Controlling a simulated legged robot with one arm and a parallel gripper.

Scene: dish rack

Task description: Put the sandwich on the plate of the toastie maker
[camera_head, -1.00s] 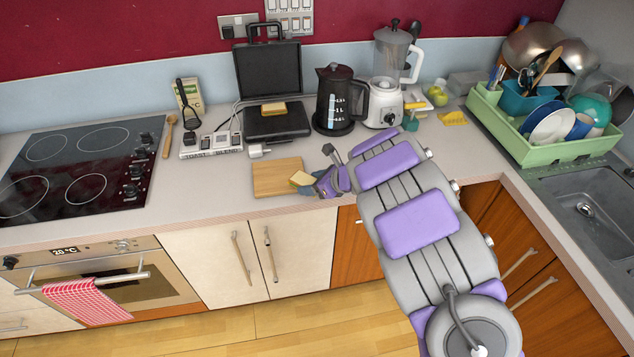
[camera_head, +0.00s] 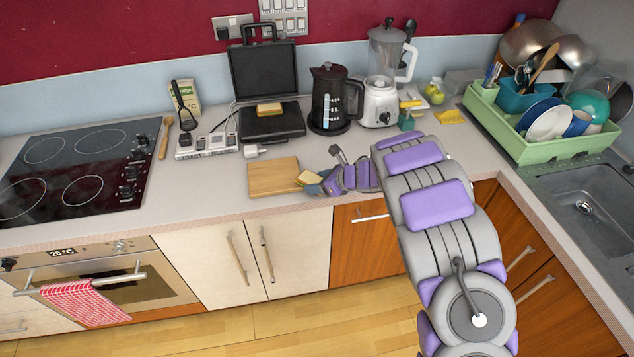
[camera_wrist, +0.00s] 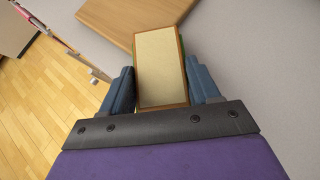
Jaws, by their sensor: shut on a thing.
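A sandwich (camera_wrist: 161,65) with pale bread, brown crust and a little green at its sides is held between the two blue fingers of my gripper (camera_wrist: 162,82). In the head view the sandwich (camera_head: 307,177) shows at the right edge of the wooden board, with my gripper (camera_head: 314,185) at its right side. I cannot tell whether it touches the board. The toastie maker (camera_head: 240,72) stands open behind the board, its lid upright. Another sandwich (camera_head: 269,107) lies on its lower plate (camera_head: 285,125).
The wooden board (camera_head: 268,180) lies near the counter's front edge. A black kettle (camera_head: 326,95) and a blender (camera_head: 381,105) stand right of the toastie maker. A white plug (camera_head: 252,152) lies between board and toastie maker. A hob (camera_head: 75,170) is at left.

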